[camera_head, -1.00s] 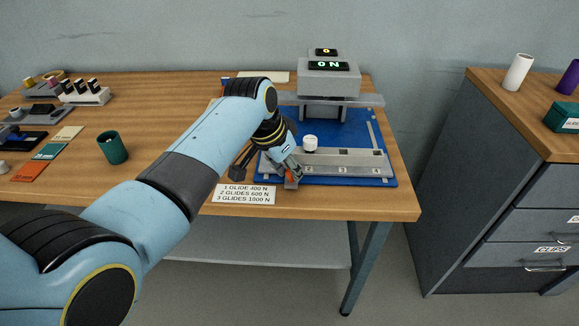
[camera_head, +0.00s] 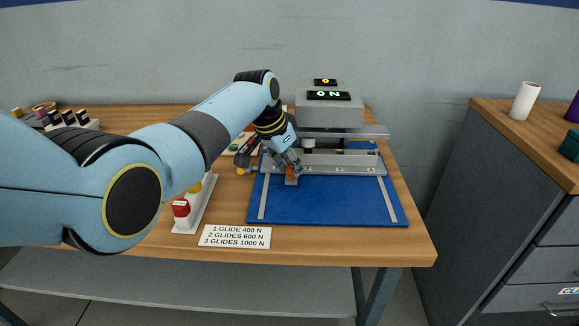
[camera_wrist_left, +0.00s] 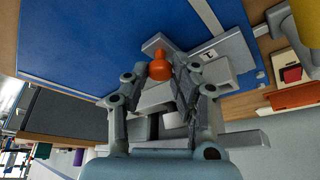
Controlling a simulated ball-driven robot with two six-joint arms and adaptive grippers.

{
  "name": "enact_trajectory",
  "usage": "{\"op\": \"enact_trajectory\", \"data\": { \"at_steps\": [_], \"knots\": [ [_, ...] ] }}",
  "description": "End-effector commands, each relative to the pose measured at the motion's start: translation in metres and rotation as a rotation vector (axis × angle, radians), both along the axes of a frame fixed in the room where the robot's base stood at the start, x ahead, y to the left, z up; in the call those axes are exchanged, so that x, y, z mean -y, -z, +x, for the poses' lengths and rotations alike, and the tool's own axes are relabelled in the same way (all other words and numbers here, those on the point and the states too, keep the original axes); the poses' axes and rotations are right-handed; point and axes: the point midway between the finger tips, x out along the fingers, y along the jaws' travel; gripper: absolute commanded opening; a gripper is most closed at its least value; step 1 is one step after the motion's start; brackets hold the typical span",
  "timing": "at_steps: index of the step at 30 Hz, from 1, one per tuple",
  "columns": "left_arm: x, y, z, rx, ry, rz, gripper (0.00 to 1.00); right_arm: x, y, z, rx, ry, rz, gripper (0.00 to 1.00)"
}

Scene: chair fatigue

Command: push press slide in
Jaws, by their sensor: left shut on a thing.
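The press (camera_head: 330,117) stands at the back of the table, with a display (camera_head: 328,95) that reads 0 N. The long grey slide (camera_head: 345,169) lies across the blue base (camera_head: 320,205), at the front of the press. A pale cylinder (camera_head: 309,144) stands on the slide by the press head; its top is partly hidden. My left gripper (camera_head: 288,169) is at the slide's left front, shut on the orange knob (camera_head: 290,172). In the left wrist view the orange knob (camera_wrist_left: 160,67) sits between the fingers. My right gripper is out of view.
A card (camera_head: 235,236) listing glides and forces lies at the front edge. A white strip with a red button (camera_head: 181,209) is beside my left arm. The blue base is clear in front of the slide. A grey cabinet (camera_head: 500,200) stands at the right.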

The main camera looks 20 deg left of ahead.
Motion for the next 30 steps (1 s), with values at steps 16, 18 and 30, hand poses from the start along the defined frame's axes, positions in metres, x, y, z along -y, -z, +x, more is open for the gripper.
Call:
{"op": "enact_trajectory", "data": {
  "at_steps": [16, 18, 30],
  "knots": [
    [-0.002, -0.004, 0.001, 0.007, -0.001, 0.003, 0.47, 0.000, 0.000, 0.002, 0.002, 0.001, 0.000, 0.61],
    [-0.003, -0.009, 0.000, 0.008, -0.001, 0.002, 0.47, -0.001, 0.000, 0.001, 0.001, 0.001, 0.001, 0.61],
    [-0.018, -0.082, -0.026, 0.012, -0.002, 0.004, 0.47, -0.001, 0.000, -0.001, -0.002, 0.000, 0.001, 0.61]
  ]
}}
